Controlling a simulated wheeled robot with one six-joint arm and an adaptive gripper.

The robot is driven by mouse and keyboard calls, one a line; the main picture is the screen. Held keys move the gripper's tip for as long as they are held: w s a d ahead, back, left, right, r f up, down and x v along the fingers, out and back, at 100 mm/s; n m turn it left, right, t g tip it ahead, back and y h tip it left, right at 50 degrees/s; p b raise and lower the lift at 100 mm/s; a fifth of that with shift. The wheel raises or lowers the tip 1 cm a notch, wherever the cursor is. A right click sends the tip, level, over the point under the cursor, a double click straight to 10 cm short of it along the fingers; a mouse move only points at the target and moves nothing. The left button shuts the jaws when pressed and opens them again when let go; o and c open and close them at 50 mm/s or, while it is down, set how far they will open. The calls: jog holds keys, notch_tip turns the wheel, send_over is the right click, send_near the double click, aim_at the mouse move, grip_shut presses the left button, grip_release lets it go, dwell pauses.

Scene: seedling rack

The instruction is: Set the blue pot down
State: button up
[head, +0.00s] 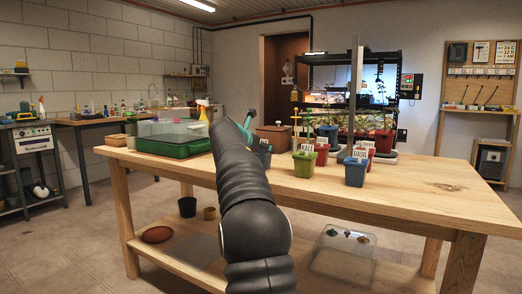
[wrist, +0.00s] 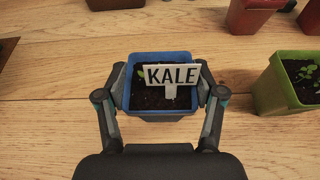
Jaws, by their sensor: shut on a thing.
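The blue pot (wrist: 155,117) holds dark soil, a small green seedling and a white label reading KALE. It is upright between the two fingers of my gripper (wrist: 160,92), which is shut on its sides in the wrist view. In the head view the held pot (head: 263,159) shows only partly beside my arm, over the wooden table (head: 420,180). I cannot tell whether its base touches the wood. Another blue pot (head: 354,177), labelled BASIL, stands farther right on the table.
A green pot (wrist: 278,92) stands close to the right of the held pot, with a red pot (wrist: 248,16) behind it. A green tray with a clear cover (head: 172,148) is at the table's left. Bare wood lies left of the held pot and along the table's right.

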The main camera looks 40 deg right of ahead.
jog(key=o, duration=1.4)
jog(key=shift+c, duration=0.2)
jog(key=shift+r, duration=0.1)
jog(key=shift+a+r, duration=0.1)
jog(key=shift+a, duration=0.1)
jog(key=v, duration=1.1)
jog(key=shift+s+a, duration=0.2)
jog(key=shift+r, duration=0.1)
